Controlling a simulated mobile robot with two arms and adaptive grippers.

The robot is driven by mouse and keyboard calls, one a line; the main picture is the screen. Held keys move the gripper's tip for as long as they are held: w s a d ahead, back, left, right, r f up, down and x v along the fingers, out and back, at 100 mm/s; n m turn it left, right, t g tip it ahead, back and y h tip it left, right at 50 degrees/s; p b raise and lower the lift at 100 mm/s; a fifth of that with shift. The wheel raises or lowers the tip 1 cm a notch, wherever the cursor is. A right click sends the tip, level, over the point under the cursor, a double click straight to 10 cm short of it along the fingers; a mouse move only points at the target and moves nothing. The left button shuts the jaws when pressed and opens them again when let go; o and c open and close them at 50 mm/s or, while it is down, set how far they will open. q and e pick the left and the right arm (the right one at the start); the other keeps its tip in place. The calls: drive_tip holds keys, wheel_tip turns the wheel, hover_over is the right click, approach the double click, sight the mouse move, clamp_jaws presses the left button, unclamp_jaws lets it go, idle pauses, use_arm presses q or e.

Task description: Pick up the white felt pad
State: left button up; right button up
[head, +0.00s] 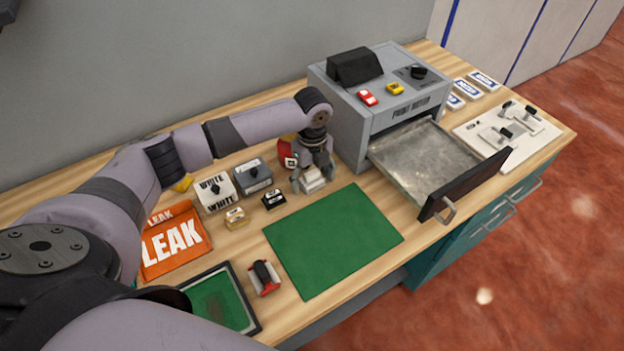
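My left gripper (313,181) points down at the middle of the wooden bench, behind the green mat. Its two fingers stand apart on either side of a small white block-like thing (314,178), which may be the white felt pad. The fingers partly hide it, and I cannot tell whether they touch it or whether it is off the bench. A grey-white box marked WHITE (217,195) with a black knob stands to the left. My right gripper is not in view.
The green mat (333,240) is bare. A grey machine (350,110) stands behind right, its metal drawer (425,160) pulled out over the bench's front. A red and yellow item (287,153), a grey box (253,176), small stamps and an orange LEAK pouch (175,243) lie near my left arm.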

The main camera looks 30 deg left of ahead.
sight(312, 173)
use_arm(q)
drive_tip(key=c, duration=1)
drive_tip(key=shift+r, duration=0.15)
wheel_tip(312, 173, up, 20)
drive_tip(key=shift+f+b, duration=0.1)
drive_tip(key=shift+b, duration=0.55)
